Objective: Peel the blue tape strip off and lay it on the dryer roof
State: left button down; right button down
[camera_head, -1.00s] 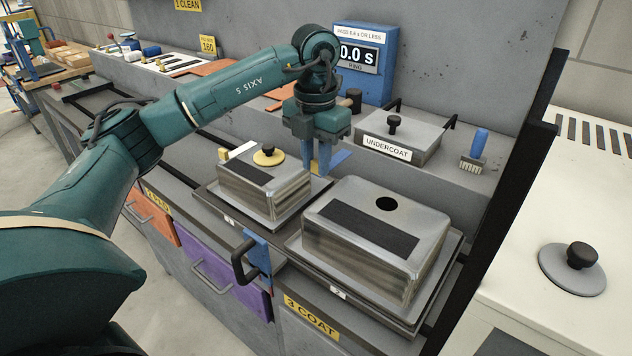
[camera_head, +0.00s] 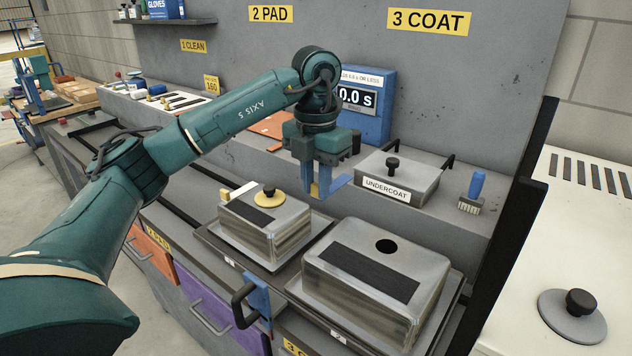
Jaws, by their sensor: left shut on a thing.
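My left gripper (camera_head: 315,188) points down, shut on the blue tape strip (camera_head: 338,184), which sticks out to the right of its fingers. It hangs behind and between the two upturned metal sinks, close to the undercoat box; the exact gap below it is hard to judge. The larger sink (camera_head: 425,268), with a round hole and a dark pad, is at right. The white dryer roof (camera_head: 575,215) is at the far right, with slots and a round lid with a black knob (camera_head: 581,302). My right gripper is out of view.
The undercoat box (camera_head: 428,170) with a black knob and a blue-handled brush (camera_head: 477,186) sit on the back ledge. A blue timer box (camera_head: 378,115) stands behind my gripper. A dark post (camera_head: 505,255) stands between bench and dryer. The roof between slots and lid is clear.

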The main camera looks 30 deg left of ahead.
pick_arm(q)
jog(key=shift+r+p, duration=1.55)
jog(key=shift+r, duration=0.5)
